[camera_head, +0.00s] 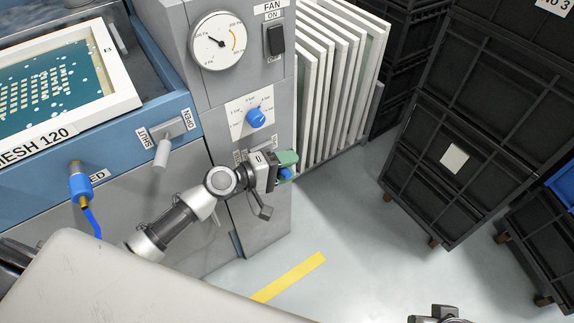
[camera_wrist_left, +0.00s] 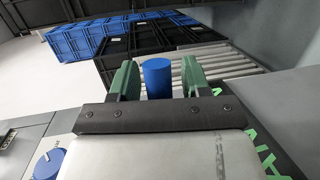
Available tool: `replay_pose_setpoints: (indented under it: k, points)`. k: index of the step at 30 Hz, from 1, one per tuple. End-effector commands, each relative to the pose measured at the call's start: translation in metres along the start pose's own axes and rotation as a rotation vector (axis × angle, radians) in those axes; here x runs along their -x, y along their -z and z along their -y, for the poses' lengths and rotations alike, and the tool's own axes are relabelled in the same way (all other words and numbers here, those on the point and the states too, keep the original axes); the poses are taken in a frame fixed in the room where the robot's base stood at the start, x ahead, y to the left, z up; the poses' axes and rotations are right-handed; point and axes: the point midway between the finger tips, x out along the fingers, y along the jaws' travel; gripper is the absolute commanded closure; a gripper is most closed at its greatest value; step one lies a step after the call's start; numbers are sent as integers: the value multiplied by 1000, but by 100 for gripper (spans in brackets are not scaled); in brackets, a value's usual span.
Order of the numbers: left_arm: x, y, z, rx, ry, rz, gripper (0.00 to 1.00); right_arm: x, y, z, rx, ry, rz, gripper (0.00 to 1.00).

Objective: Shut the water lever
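My left gripper (camera_head: 284,168) has green fingers and is at the front of the grey control cabinet, below the blue dial. Its fingers stand apart on either side of a blue cylindrical handle (camera_wrist_left: 158,78), with narrow gaps showing in the left wrist view. A little blue shows beside the fingers in the head view (camera_head: 286,174). I cannot tell for sure that this is the water lever; labels behind the gripper are mostly hidden. Another lever, grey (camera_head: 162,154), sits between SHUT and OPEN labels on the blue machine, pointing down. A dark part at the bottom edge may belong to my right arm.
A round gauge (camera_head: 216,41), a black FAN switch (camera_head: 276,40) and a blue dial (camera_head: 256,118) are on the cabinet. White framed screens (camera_head: 335,70) stand right of it. Stacked black crates (camera_head: 475,120) stand farther right. The floor between is clear, with a yellow stripe (camera_head: 288,278).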

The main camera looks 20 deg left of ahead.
Motion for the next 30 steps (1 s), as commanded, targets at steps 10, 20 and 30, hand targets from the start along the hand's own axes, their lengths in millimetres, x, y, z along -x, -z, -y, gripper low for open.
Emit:
replay_pose_setpoints:
  k: [10, 20, 30]
  points:
    - [4, 0, 1, 1, 1, 1, 52, 0, 0, 0, 0, 0, 0, 52]
    - [62, -1, 3, 2, 4, 0, 52, -4, -1, 0, 1, 0, 0, 52]
    - [106, 0, 1, 2, 1, 1, 52, -7, -2, 0, 0, 0, 0, 52]
